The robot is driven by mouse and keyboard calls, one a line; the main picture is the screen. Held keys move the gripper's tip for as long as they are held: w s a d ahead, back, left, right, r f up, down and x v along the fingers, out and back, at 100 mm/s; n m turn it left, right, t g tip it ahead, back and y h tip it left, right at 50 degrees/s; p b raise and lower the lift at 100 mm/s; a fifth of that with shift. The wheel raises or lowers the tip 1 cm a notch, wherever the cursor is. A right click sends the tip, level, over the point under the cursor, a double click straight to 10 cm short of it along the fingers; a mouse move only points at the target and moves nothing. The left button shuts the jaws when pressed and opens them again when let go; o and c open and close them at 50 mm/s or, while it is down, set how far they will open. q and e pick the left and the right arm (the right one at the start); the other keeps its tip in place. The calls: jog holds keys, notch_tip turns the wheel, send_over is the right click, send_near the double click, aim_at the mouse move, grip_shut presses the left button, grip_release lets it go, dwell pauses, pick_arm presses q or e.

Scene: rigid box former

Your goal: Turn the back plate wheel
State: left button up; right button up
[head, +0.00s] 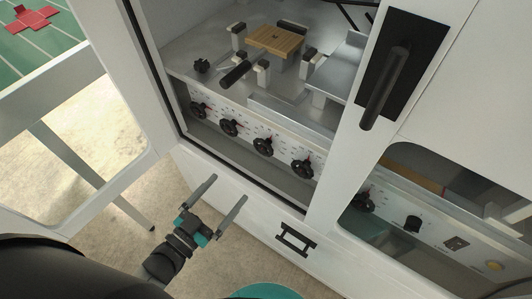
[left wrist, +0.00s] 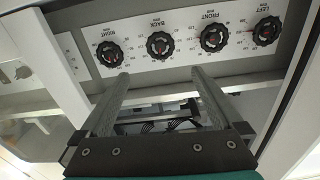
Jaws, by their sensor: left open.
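The back plate wheel (left wrist: 160,45) is a black handwheel with a red centre, under an upside-down BACK label on a white dial panel. In the head view it is the third wheel (head: 263,146) from the left in a row below the machine's deck. My left gripper (head: 229,188) is open and empty in front of the machine's lower opening, apart from the wheels. In the left wrist view its fingers (left wrist: 158,74) point toward the panel, with the back wheel beyond and between the tips. My right gripper is not in view.
Beside the back wheel are the RIGHT (left wrist: 109,54), FRONT (left wrist: 213,38) and LEFT (left wrist: 267,31) wheels. A white door frame (head: 350,165) stands to the right, with a black handle (head: 385,88). A wooden block (head: 275,40) sits among the forming parts above. Open floor lies at left.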

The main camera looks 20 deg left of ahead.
pick_arm(q)
jog(key=b, duration=0.1)
send_near(261, 150)
jog(key=w, duration=0.1)
jog(key=b+x, duration=0.1)
jog(key=x, duration=0.6)
jog(key=shift+s+d+r+b, duration=0.15)
jog(key=shift+d+b, duration=0.05)
jog(key=shift+b, duration=0.15)
jog(key=shift+w+d, duration=0.2)
jog(key=shift+w, duration=0.25)
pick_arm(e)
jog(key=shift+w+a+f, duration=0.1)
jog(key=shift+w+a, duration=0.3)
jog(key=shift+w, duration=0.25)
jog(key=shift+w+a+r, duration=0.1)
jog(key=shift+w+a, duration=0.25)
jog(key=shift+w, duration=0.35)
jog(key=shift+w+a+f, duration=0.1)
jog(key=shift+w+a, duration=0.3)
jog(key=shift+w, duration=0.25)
pick_arm(q)
jog(key=shift+c, duration=0.2)
jog(key=c, duration=1.3)
